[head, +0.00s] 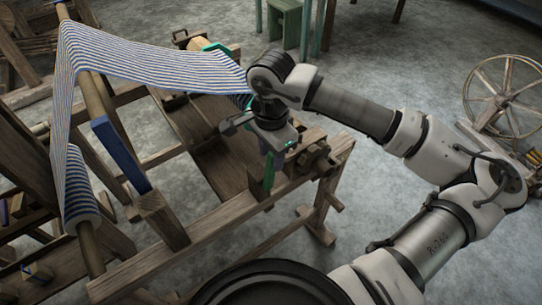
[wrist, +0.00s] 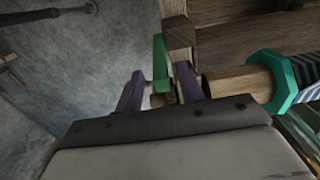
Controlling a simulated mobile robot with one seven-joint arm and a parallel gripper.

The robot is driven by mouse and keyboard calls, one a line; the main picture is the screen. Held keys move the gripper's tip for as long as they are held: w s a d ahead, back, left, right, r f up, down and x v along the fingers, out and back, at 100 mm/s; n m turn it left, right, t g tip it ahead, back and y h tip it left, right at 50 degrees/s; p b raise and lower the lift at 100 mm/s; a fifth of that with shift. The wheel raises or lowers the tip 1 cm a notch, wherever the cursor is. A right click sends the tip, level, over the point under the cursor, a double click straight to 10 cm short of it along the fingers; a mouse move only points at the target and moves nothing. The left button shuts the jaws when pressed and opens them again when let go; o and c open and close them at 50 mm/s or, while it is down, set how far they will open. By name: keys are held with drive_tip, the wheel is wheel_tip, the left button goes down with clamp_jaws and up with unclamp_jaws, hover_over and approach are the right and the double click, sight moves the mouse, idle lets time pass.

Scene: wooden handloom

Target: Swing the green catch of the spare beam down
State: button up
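The green catch (head: 268,172) is a narrow green bar, roughly upright at the loom frame's near right corner in the head view. In the wrist view the green catch (wrist: 160,62) lies between the tips of my gripper's two purple fingers (wrist: 160,78). The fingers are apart, with a visible gap to the left finger; contact with the right one is unclear. In the head view my gripper (head: 273,160) points down at the catch and partly covers it. A wooden beam end (wrist: 237,82) with a green flange (wrist: 285,82) is right of the fingers.
The wooden loom frame (head: 225,218) runs below and left of my gripper. Striped cloth (head: 150,62) stretches across the loom towards my wrist. A spinning wheel (head: 505,95) stands far right. Grey floor is open between it and the loom.

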sight(270, 172)
drive_tip(key=shift+f, duration=1.45)
drive_tip(key=shift+c, duration=0.2)
clamp_jaws()
